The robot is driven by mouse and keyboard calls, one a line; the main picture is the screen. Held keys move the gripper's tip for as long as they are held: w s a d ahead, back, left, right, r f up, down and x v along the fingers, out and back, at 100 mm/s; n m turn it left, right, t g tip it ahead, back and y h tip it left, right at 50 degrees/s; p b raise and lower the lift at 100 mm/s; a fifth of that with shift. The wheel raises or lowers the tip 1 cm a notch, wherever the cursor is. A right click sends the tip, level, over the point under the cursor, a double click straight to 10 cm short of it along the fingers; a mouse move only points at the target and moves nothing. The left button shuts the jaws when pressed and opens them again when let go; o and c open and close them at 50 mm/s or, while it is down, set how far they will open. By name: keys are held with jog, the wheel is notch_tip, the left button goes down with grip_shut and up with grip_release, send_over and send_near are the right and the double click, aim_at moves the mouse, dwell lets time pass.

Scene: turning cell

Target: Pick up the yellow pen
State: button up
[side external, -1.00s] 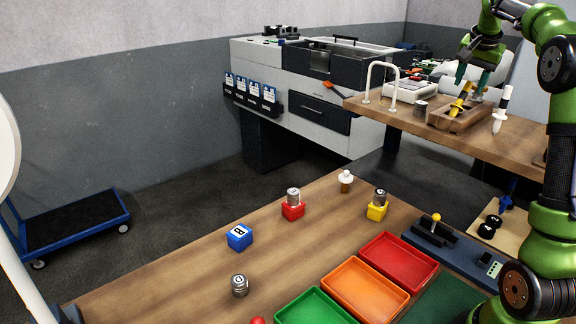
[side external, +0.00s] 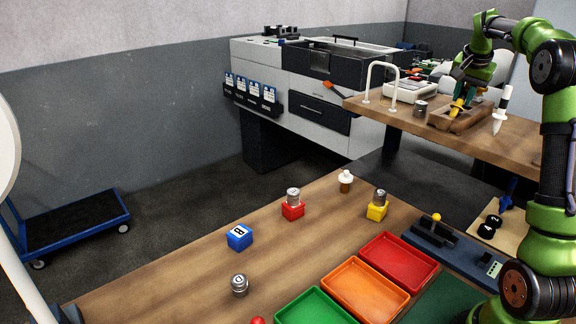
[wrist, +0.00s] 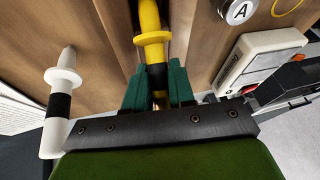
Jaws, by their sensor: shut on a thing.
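The yellow pen (side external: 456,106) stands tilted in the wooden holder (side external: 436,118) on the raised shelf at the back right. It also shows in the wrist view (wrist: 152,38), with a collar and a black band. My gripper (side external: 463,92) is over the holder with its green fingers around the pen. In the wrist view my gripper (wrist: 158,88) is shut on the pen near its black band. The pen's far end runs out of the top of the wrist view.
A white pen with a black band (side external: 500,112) stands right of the holder. A white handle-like arch (side external: 381,66), a can (side external: 420,107) and a white device (side external: 405,89) are on the left. Coloured trays (side external: 398,262) lie on the lower bench (side external: 190,275).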

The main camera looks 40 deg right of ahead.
aim_at(466, 85)
grip_shut()
jog(key=shift+r, duration=0.8)
notch_tip(466, 85, up, 2)
jog(key=s+a+r+n+h, duration=0.2)
jog(key=s+a+h, duration=0.1)
jog(key=s+a, duration=0.9)
jog(key=shift+w+d+f+n+t+h, duration=0.2)
jog(key=shift+w+d+f+n+t, duration=0.75)
jog(key=shift+w, duration=2.1)
jog(key=shift+w+d+f+n+t+h, duration=0.35)
jog(key=shift+w+d+n+t, duration=0.95)
jog(key=shift+w, duration=1.75)
jog(key=shift+w+d+f+n+t+h, duration=0.1)
jog(key=shift+w+d+f+n+t, duration=0.6)
jog(key=shift+w+d, duration=1.65)
jog(key=shift+w+a+f, duration=0.15)
jog(key=shift+w+a, duration=0.55)
jog(key=shift+a, duration=0.05)
